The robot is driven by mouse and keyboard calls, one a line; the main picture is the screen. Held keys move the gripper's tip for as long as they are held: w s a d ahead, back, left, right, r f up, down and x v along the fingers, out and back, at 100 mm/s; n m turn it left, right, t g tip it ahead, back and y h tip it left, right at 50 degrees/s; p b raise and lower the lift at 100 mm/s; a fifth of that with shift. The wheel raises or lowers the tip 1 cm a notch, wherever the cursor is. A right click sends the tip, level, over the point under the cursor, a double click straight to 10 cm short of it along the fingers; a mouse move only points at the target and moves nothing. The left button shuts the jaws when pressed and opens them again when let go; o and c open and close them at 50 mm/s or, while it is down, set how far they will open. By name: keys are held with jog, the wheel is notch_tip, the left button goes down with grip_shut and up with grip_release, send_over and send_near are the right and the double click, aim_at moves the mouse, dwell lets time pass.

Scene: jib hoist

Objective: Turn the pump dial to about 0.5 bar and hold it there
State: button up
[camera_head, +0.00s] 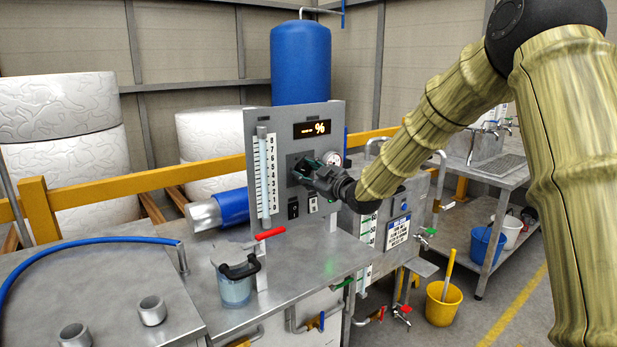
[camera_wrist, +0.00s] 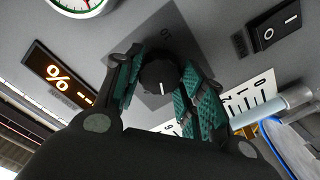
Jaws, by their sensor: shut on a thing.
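The pump dial (camera_wrist: 158,78) is a round black knob with a white pointer line, on a dark square plate with small markings. My gripper (camera_wrist: 160,72) is shut on the dial, a teal-padded finger on each side. In the head view my gripper (camera_head: 306,170) reaches the grey panel (camera_head: 259,120) and hides the dial. A round pressure gauge (camera_head: 332,158) sits right of the dial plate; it also shows cut off in the wrist view (camera_wrist: 80,4). Its reading is too small to tell. The display (camera_head: 312,129) shows an amber percent sign; its other characters are unreadable.
A numbered sight tube (camera_head: 266,175) stands at the panel's left. Rocker switches (camera_head: 312,204) are below the dial. A clear jug (camera_head: 236,285) stands on the steel bench (camera_head: 300,270), near a red lever (camera_head: 270,233). A yellow bucket (camera_head: 444,304) is on the floor.

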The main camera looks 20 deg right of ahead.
dwell(0.3)
jog(key=o, duration=1.1)
jog(key=shift+c, duration=0.2)
jog(key=shift+s+d, duration=0.1)
jog(key=v, duration=1.1)
jog(key=shift+s+d, duration=0.15)
jog(key=shift+s, duration=0.25)
